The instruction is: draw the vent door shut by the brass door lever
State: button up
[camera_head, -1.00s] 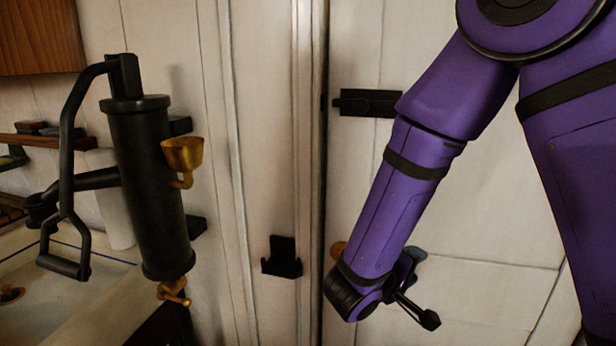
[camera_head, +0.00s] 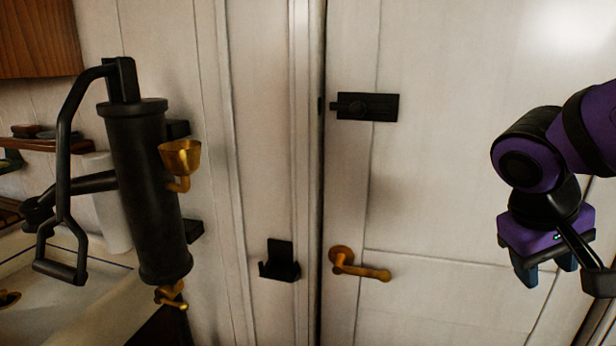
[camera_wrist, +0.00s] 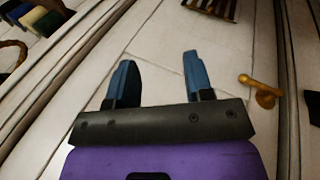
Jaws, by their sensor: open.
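The brass door lever (camera_head: 362,270) is on the left part of the white vent door (camera_head: 455,190), its handle pointing right. The door stands at or near its frame, with a dark line along its left edge; I cannot tell whether it is fully shut. My gripper (camera_head: 548,272) is open and empty, to the right of the lever and clear of it. In the wrist view my two blue fingers (camera_wrist: 157,80) are spread apart with the door panel behind them, and the brass lever (camera_wrist: 264,92) is right of them, untouched.
A black bolt (camera_head: 366,106) is on the door above the lever. A black bracket (camera_head: 280,262) is on the frame to the left. A black cylinder pump (camera_head: 148,190) with a long handle and brass cup (camera_head: 181,157) stands further left, beside a pale sink (camera_head: 70,295).

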jog(key=s+a+r+t+y, duration=0.1)
jog(key=s+r+t+y, duration=0.3)
jog(key=r, duration=0.1)
jog(key=shift+s+a+r+y, duration=0.2)
jog(key=shift+a+r+y, duration=0.15)
jog(key=shift+a+y, duration=0.05)
